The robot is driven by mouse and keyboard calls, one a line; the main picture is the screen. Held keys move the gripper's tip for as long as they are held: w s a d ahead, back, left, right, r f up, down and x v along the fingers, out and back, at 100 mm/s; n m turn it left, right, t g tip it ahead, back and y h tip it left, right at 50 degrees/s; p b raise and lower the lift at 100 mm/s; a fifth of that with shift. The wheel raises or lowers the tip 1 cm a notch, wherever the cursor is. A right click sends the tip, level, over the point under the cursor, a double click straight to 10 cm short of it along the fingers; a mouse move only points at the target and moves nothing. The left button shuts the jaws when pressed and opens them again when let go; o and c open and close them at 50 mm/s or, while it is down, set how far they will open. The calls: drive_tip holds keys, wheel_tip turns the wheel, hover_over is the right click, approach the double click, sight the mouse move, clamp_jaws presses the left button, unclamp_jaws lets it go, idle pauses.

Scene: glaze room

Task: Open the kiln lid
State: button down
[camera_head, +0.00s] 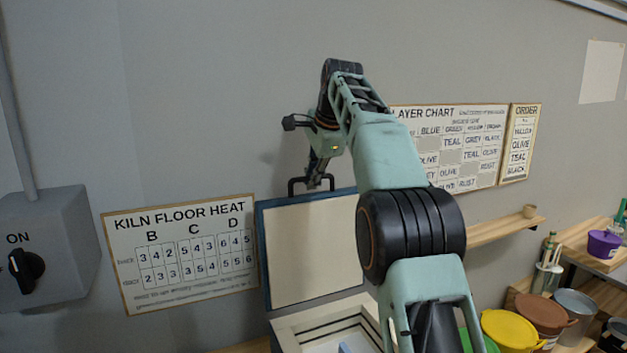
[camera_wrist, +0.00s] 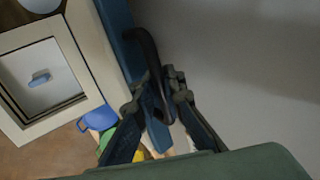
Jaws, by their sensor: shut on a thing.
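The kiln lid (camera_head: 310,250) is a cream panel with a blue edge, standing raised and near upright close to the wall. The kiln (camera_head: 300,327) below it is open at the top. My gripper (camera_head: 317,180) is at the lid's top edge, shut on the dark lid handle (camera_head: 292,186). In the wrist view the handle (camera_wrist: 149,45) runs between the fingers of my gripper (camera_wrist: 156,95). The lid's blue edge (camera_wrist: 120,40) and the open kiln's pale rim (camera_wrist: 88,50) also show there. A small blue piece (camera_wrist: 39,78) lies inside the kiln. My arm hides the kiln's right part.
A grey switch box (camera_head: 45,250) marked ON and a kiln floor heat chart (camera_head: 185,250) are on the wall at left. A layer chart (camera_head: 470,120) hangs behind my arm. A shelf (camera_head: 490,232) and several coloured pots, including a yellow one (camera_head: 512,330), stand at right.

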drive_tip(key=shift+r, duration=0.35)
drive_tip(key=c, duration=2)
unclamp_jaws()
drive_tip(key=shift+s, duration=0.1)
drive_tip(key=shift+c, duration=0.2)
drive_tip(key=shift+f, duration=0.25)
drive_tip(key=v, duration=0.7)
drive_tip(key=shift+s+r, duration=0.15)
drive_tip(key=shift+r, duration=0.1)
